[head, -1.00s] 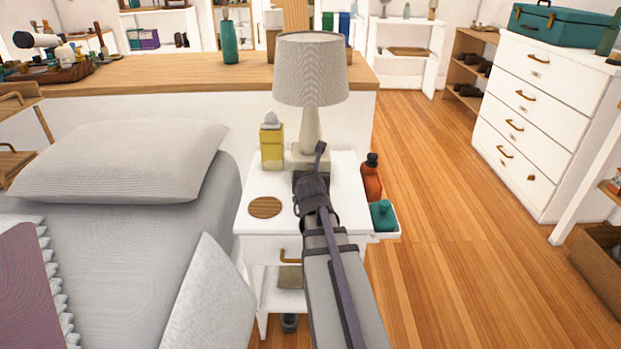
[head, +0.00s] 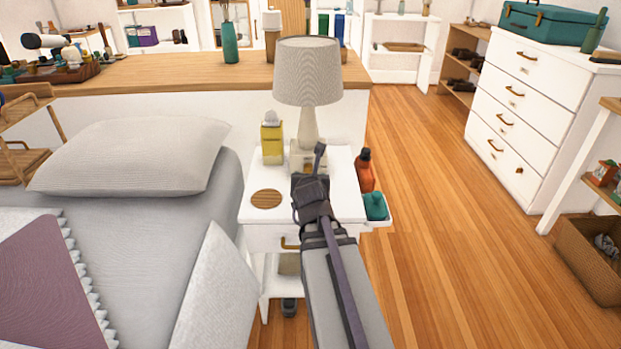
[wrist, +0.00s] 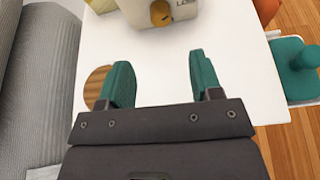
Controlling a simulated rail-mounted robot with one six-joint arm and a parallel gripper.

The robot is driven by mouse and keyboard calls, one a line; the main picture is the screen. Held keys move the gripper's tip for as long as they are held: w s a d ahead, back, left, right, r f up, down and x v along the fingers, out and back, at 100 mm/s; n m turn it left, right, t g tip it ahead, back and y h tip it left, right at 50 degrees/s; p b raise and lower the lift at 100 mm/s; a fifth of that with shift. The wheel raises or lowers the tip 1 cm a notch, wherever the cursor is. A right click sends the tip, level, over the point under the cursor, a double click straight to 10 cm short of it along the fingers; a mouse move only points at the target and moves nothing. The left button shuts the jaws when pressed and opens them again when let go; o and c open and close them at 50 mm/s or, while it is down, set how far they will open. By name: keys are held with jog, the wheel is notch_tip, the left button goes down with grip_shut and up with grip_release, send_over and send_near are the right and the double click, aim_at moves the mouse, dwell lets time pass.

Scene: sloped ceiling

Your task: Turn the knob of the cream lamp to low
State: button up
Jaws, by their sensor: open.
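The cream lamp (head: 310,75) stands upright on the white nightstand (head: 339,180), its base partly hidden behind my gripper in the head view. In the wrist view, the lamp's base (wrist: 138,15) is at the top edge, cut off by the frame. A round brass-coloured knob (wrist: 160,13) is on its front face, with partly cut-off lettering to its right. My gripper (wrist: 160,75) is open and empty, its two teal fingers apart over the nightstand top and pointing toward the base. The fingers do not touch the knob. The fingertips are hidden in the head view.
An orange bottle (head: 365,172) and a teal item (head: 375,206) sit in a side tray at right. The bed (head: 190,220) is left; open floor is right.

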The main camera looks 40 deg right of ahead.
aim_at(308, 171)
jog(key=shift+w+f, duration=0.1)
jog(key=w+a+f+n+b, duration=0.1)
jog(key=a, duration=0.1)
jog(key=w+a+f+n+b, duration=0.1)
jog(key=shift+w+a+f, duration=0.2)
jog(key=shift+w+a, duration=0.15)
jog(key=shift+w, duration=0.05)
jog(key=shift+w+a+f+n+h+b, duration=0.35)
jog(key=shift+n+b, duration=0.25)
jog(key=shift+n, duration=0.3)
jog(key=shift+d+r+n+g+h, duration=0.15)
jog(key=shift+d+n+g+h, duration=0.05)
jog(key=shift+n+g+h, duration=0.45)
jog(key=shift+s+d+r+n+g+h, duration=0.3)
jog(key=shift+d+r+h, duration=0.1)
jog(key=shift+d, duration=0.1)
jog(key=shift+s+d+r+n+g+h, duration=0.15)
jog(key=shift+s+d+r+n+h, duration=0.15)
jog(key=shift+d+h, duration=0.15)
jog(key=b+x, duration=0.3)
jog(key=x, duration=0.7)
jog(key=shift+w+d+f, duration=0.1)
jog(key=shift+w+d, duration=0.15)
jog(key=shift+c, duration=0.2)
